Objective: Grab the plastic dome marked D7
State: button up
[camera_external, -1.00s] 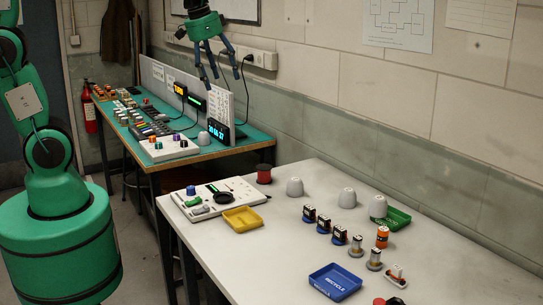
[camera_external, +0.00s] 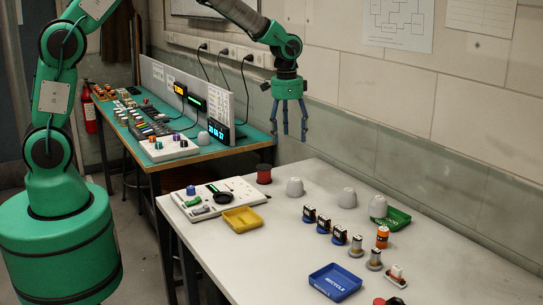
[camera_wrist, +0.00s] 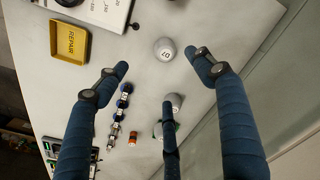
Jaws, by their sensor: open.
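Several pale plastic domes are in view. The leftmost dome (camera_external: 294,187) in the external view stands on the white table near a red spool. In the wrist view a dome (camera_wrist: 165,50), apparently the same one, bears a small dark mark that looks like D7, turned over. A second dome (camera_external: 347,198) stands to its right; a third dome (camera_external: 378,206) is at the green tray. My gripper (camera_external: 289,132) hangs open and empty, fingers down, above the table's far side. In the wrist view my gripper (camera_wrist: 160,75) has its fingers spread, with the marked dome between and beyond the outer two.
The green tray (camera_external: 398,220) is at the back right. A yellow tray (camera_external: 242,220) and a white board with parts (camera_external: 217,199) are left. Several small cylinders and an orange one (camera_external: 382,237) stand mid-table; a blue tray (camera_external: 335,282) is in front. The wall is close behind.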

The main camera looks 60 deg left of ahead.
send_over(295, 179)
notch_tip(295, 179, down, 6)
jog(key=shift+r+m, duration=0.25)
jog(key=shift+m, duration=0.05)
jog(key=shift+f+b, duration=0.6)
jog(key=shift+f, duration=3.7)
jog(key=shift+f+b, duration=0.55)
jog(key=shift+f, duration=2.1)
jog(key=c, duration=1.2)
